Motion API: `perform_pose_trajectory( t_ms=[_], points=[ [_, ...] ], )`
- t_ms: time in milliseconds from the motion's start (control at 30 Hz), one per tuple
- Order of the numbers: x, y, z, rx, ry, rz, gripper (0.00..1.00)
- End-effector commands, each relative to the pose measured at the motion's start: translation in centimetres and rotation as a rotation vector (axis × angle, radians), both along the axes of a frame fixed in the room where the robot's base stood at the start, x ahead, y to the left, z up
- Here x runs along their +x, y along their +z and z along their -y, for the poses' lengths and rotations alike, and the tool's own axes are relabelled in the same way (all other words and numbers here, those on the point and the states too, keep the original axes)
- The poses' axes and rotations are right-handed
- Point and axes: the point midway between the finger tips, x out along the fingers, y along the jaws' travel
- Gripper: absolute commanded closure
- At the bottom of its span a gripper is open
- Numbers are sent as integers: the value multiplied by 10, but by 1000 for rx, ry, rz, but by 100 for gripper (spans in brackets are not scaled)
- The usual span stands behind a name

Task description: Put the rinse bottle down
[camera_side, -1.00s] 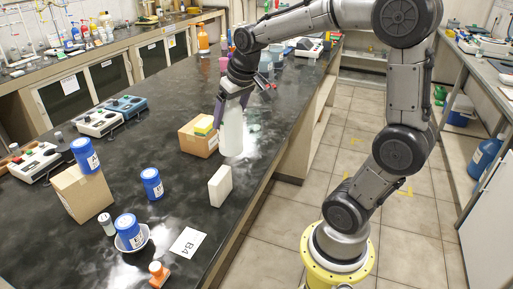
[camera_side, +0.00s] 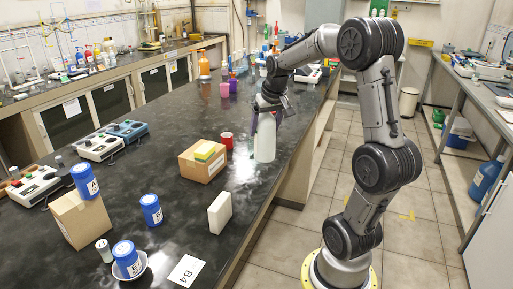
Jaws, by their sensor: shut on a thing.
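The rinse bottle (camera_side: 264,142) is a white bottle, upright, near the right edge of the black bench. My gripper (camera_side: 268,108) is shut on its upper part from above, and the fingers and wrist hide much of its top. The bottle's base is at or very close to the bench top; I cannot tell if it touches.
Left of the bottle are a red mug (camera_side: 227,140) and a cardboard box (camera_side: 203,163) with a yellow-green sponge. Blue containers (camera_side: 151,210) stand left. The bench right of the block is clear.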

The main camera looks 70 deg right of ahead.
Motion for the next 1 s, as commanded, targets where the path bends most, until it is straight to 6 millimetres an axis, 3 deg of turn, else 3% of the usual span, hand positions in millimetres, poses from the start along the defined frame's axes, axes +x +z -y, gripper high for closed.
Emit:
perform_pose_trajectory(
  t_ms=[100, 400, 567, 800, 1000],
  points=[
    [17, -15, 16, -1, 0, 1, 100],
    [39, -51, 38, -4, 0, 4, 100],
    [44, -59, 42, -4, 1, 3, 100],
    [47, -89, 45, -3, 0, 3, 100],
    [47, -94, 46, -5, 0, 5, 100]
  ],
)
